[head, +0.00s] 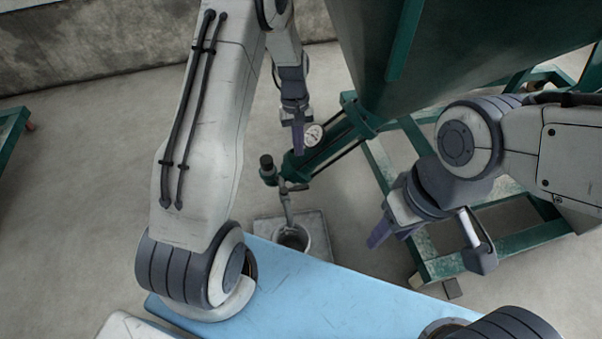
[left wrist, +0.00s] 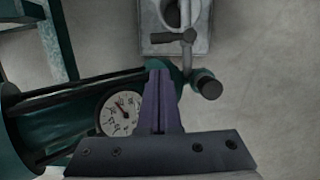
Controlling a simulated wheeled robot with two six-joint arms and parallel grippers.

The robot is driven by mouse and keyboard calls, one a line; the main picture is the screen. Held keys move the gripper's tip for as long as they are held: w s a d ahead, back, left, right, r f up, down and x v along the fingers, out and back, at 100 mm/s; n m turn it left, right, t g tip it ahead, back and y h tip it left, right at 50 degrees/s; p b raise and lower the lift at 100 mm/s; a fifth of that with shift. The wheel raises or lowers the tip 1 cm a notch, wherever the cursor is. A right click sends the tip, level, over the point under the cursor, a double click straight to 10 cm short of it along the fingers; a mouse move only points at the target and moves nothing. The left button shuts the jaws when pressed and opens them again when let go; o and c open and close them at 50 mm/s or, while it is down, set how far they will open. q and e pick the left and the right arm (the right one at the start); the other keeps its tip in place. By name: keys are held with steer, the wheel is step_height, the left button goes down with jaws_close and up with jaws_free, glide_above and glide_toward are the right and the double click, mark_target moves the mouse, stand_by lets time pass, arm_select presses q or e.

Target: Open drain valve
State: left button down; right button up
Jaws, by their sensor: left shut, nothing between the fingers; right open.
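The drain valve (head: 289,190) is at the lower end of a green pipe assembly (head: 335,138) below the hopper. Its grey handle (left wrist: 172,38) shows in the left wrist view, beyond my fingertips, beside a dark round cap (left wrist: 207,84). My left gripper (head: 298,151) is shut and empty, above the pipe by the pressure gauge (head: 314,135). In the left wrist view its purple fingers (left wrist: 160,74) are together and point toward the valve, apart from the handle. My right gripper (head: 376,238) is open and empty, to the right of the valve.
A round container (head: 306,231) stands on a grey plate (head: 322,248) under the valve. The green hopper (head: 455,40) and its frame (head: 418,262) fill the right. A blue surface (head: 320,300) lies in front. The concrete floor at left is largely clear.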

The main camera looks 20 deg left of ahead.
mark_target(295, 189)
arm_select(q)
steer(key=shift+f, duration=0.1)
steer(key=b+x, duration=0.5)
steer(key=x, duration=0.4)
steer(key=shift+f, duration=0.4)
steer(key=shift+d, duration=0.15)
steer(key=shift+s+d+m+p, duration=0.1)
steer(key=shift+s+m+p, duration=0.05)
steer(key=shift+m+p, duration=0.2)
